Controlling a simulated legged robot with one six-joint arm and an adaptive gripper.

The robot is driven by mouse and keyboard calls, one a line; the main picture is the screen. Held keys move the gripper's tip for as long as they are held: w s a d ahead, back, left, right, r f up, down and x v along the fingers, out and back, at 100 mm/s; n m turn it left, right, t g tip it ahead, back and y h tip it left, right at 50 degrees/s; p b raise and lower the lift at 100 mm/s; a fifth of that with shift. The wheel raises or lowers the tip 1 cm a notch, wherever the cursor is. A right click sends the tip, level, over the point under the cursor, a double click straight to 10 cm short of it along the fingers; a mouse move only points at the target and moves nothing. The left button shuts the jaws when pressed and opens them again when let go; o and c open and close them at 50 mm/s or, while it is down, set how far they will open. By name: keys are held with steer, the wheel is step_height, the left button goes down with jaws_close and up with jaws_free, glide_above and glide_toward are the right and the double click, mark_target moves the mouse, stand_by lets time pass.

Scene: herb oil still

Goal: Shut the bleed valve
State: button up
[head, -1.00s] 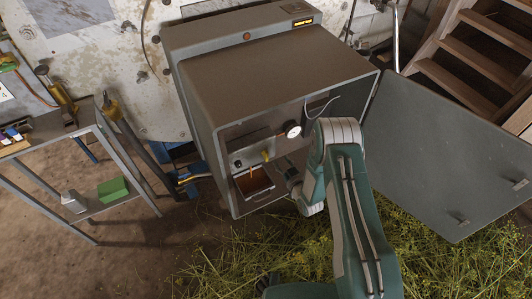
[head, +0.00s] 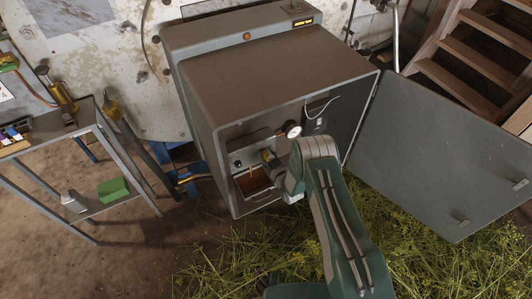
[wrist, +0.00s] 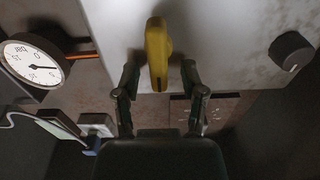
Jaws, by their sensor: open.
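The bleed valve appears as a yellow lever handle (wrist: 157,54) on a pale panel in the wrist view. A small piece of the yellow handle (head: 267,155) shows inside the open cabinet in the head view, partly covered by my gripper. My gripper (wrist: 160,80) is open, with one finger on each side of the handle's lower end. Gaps show between the handle and both fingers, and nothing is gripped. In the head view my gripper (head: 272,162) is inside the cabinet opening, its fingers mostly hidden by my arm.
A round dial gauge (wrist: 33,63) is left of the handle in the wrist view, with a dark knob (wrist: 290,52) to the right. The cabinet (head: 275,85) has its door (head: 445,160) swung open to the right. Cut herbs (head: 430,255) cover the floor; a shelf stands left.

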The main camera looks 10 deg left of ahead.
steer(key=shift+w+a, duration=0.1)
steer(key=shift+w, duration=0.1)
steer(key=shift+c, duration=0.4)
jaws_close()
